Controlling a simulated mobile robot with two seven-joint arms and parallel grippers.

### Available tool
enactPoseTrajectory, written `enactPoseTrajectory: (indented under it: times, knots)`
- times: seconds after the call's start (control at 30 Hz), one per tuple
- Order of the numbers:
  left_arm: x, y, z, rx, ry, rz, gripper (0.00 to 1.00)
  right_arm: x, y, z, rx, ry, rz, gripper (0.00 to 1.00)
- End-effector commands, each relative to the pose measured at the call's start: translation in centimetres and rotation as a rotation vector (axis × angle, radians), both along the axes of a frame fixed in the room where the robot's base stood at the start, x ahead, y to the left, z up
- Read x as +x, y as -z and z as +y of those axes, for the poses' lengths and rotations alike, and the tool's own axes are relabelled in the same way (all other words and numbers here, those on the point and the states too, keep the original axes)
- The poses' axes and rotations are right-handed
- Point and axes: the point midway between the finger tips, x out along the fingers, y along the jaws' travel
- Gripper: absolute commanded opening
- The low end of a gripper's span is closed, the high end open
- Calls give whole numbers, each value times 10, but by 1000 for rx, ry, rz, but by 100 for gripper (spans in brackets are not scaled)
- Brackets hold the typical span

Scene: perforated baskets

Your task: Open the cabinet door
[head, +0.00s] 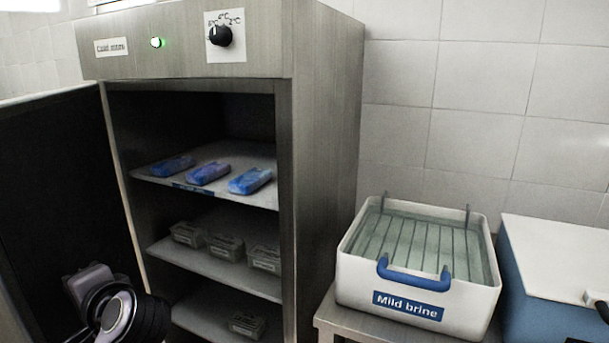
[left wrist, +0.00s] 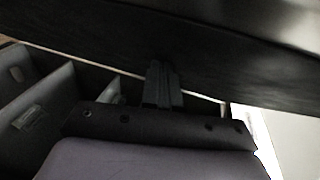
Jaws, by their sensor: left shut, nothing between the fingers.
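The steel cabinet (head: 328,150) stands at the left of the head view. Its dark door (head: 50,180) is swung wide open to the left, and the shelves show. My left arm reaches in at the lower left of the head view, in front of the door's inner side; its fingertips are hard to make out there. In the left wrist view my left gripper (left wrist: 162,85) is shut and empty. Its fingertips point at a dark panel (left wrist: 190,50), probably the door; I cannot tell whether they touch it. My right gripper is not in view.
Blue packs (head: 208,173) lie on the upper shelf, and clear boxes (head: 224,246) stand lower down. To the right, a white "Mild brine" tub (head: 350,288) with a blue handle sits on a steel table (head: 345,322). A blue box with a white lid (head: 565,245) stands beside it.

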Motion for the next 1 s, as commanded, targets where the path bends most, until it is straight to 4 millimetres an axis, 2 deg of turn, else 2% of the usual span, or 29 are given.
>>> enactPoseTrajectory:
  times: [0.33, 0.67, 1.0]
  knots:
    - [-21, 0, 45, 2, -2, 1, 0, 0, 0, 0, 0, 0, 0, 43]
    - [-29, 0, 65, 2, -2, 0, 0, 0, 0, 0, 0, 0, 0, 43]
    - [-43, 0, 108, 2, -2, 0, 0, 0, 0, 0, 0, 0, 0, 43]
